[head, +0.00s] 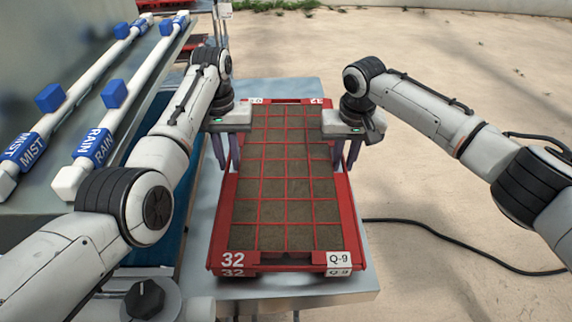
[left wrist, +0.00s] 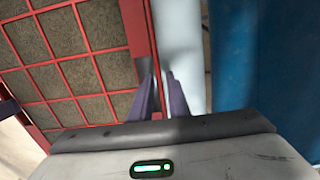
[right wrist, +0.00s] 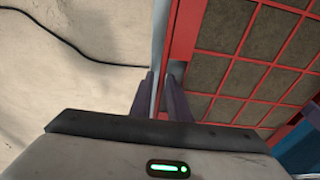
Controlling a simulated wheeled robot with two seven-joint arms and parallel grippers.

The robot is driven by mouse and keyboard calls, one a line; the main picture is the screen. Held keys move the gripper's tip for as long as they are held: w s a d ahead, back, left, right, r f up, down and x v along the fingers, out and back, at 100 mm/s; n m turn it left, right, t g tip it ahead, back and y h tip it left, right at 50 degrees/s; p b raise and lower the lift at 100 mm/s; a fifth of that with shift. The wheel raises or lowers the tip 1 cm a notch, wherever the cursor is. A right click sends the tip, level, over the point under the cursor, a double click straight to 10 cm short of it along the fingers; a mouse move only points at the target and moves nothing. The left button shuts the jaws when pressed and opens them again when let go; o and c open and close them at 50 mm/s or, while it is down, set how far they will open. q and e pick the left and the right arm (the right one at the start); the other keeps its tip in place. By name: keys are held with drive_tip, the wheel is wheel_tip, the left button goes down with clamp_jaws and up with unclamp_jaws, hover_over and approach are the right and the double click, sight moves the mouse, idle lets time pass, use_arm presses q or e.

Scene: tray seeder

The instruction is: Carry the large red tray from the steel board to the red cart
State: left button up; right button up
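The large red tray (head: 217,232), its grid cells filled with brown soil and its front marked 32 and Q-9, lies lengthwise on the steel board (head: 300,291). My left gripper (head: 227,167) is at the tray's left side wall, one finger on each side of it, and looks shut on it; the left wrist view shows the red rim (left wrist: 140,40) between the fingers. My right gripper (head: 346,167) holds the right side wall likewise, with the rim (right wrist: 184,35) between its fingers. The tray looks level. The red cart cannot be made out for certain.
A machine with white pipes (head: 125,95) labelled MIST and RAIN stands close on the left. A black cable (head: 440,230) runs over the pale ground at right, which is otherwise mostly clear. Red trays or frames (head: 170,25) show at the back left.

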use_arm(q)
drive_tip(key=shift+f, duration=0.15)
use_arm(e)
drive_tip(key=shift+f, duration=0.1)
use_arm(q)
clamp_jaws()
use_arm(e)
clamp_jaws()
drive_tip(key=shift+d, duration=0.1)
idle(0.8)
use_arm(q)
drive_tip(key=shift+w+r, duration=0.1)
drive_tip(key=shift+r, duration=0.15)
use_arm(e)
drive_tip(key=shift+w+r, duration=0.15)
drive_tip(key=shift+r, duration=0.15)
